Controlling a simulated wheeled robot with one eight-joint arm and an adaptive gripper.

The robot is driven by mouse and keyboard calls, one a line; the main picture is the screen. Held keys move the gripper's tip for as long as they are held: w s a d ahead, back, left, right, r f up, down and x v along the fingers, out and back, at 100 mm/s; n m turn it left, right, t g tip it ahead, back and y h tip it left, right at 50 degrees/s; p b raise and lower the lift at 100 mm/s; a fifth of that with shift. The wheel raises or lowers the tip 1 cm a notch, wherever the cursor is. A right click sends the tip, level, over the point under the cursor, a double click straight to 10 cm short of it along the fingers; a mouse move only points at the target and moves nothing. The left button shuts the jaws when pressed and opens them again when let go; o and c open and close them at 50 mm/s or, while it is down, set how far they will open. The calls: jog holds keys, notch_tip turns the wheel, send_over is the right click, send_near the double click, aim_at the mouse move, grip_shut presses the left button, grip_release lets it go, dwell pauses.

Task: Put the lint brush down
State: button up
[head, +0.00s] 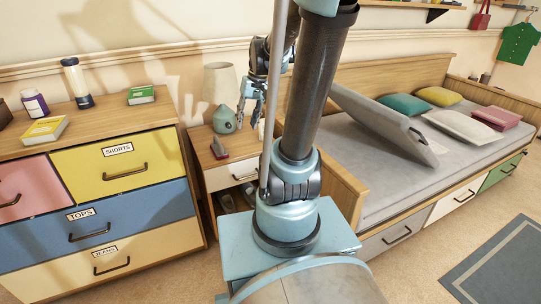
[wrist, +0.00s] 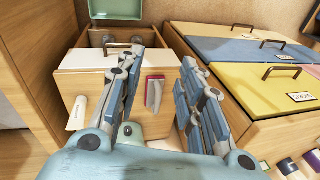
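A small red and grey object that looks like the lint brush (head: 219,148) rests on the bedside table (head: 238,146), near its front left. It also shows in the wrist view (wrist: 154,93), between my fingers in the picture but apart from them on the table top. My gripper (head: 250,98) hangs above the back of the table, beside the lamp. In the wrist view my gripper (wrist: 160,82) has its fingers spread wide, with nothing held between them.
A white, rounded object (wrist: 77,113) lies at the table's other side. The dresser (head: 110,170) is left, the bed (head: 390,180) right. Bare table top surrounds the brush.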

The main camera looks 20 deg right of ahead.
jog(key=s+d+f+h, duration=0.1)
jog(key=s+d+f, duration=0.1)
jog(key=s, duration=0.5)
jog(key=s+d+f+t+h, duration=0.1)
jog(key=s+f, duration=0.3)
jog(key=s, duration=0.4)
jog(key=shift+s+d+m+t+h, duration=0.15)
jog(key=shift+d+m+t+h, duration=0.2)
jog(key=shift+d, duration=0.55)
jog(key=shift+c, duration=0.2)
